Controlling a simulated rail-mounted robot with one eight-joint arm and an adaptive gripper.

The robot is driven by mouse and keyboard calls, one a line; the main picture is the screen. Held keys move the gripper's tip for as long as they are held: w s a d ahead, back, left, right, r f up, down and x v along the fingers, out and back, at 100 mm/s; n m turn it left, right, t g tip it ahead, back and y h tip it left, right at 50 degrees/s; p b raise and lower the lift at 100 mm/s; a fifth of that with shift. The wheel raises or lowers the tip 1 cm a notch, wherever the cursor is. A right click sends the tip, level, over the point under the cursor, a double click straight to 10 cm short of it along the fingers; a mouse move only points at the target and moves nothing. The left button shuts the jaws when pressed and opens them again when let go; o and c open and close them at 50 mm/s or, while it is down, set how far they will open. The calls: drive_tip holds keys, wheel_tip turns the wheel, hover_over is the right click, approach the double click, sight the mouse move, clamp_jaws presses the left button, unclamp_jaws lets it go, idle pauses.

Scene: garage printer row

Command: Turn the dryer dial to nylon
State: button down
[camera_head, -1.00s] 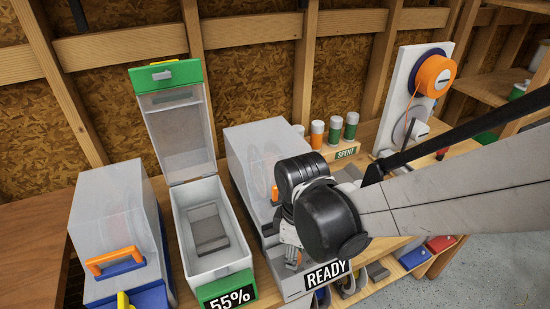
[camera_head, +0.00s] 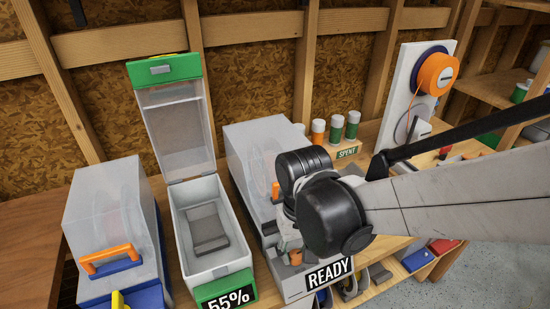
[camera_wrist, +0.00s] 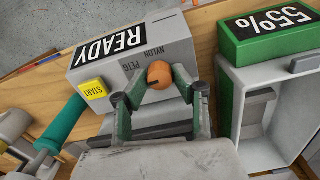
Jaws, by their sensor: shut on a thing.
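The dryer (camera_head: 290,284) is the grey unit with a READY display. In the wrist view its front (camera_wrist: 165,45) has a yellow START button (camera_wrist: 94,88) and printed NYLON and PETG labels. The orange round dial (camera_wrist: 162,72) sits below these labels as pictured, with a dark mark on it that is too small to read as a setting. My gripper (camera_wrist: 160,84) has a finger on each side of the dial and is shut on it. In the head view my gripper (camera_head: 288,243) comes down over the dial (camera_head: 296,257), partly hiding the dryer.
An open clear-lidded box (camera_head: 183,230) with a green 55% front stands left of the dryer. A closed box with an orange handle (camera_head: 108,256) is further left. A SPENT rack (camera_head: 347,153) with several canisters and an orange spool (camera_head: 437,73) are behind to the right.

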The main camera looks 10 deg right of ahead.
sight(297, 255)
drive_tip(key=m, duration=0.4)
drive_tip(key=shift+m+b, duration=0.3)
drive_tip(key=m, duration=0.4)
drive_tip(key=shift+m, duration=0.3)
drive_tip(key=m+b, duration=0.1)
drive_tip(key=m, duration=0.3)
drive_tip(key=shift+d, duration=0.1)
drive_tip(key=m, duration=0.5)
drive_tip(key=shift+m, duration=0.3)
drive_tip(key=c, duration=1.4)
unclamp_jaws()
drive_tip(key=shift+r, duration=6.05)
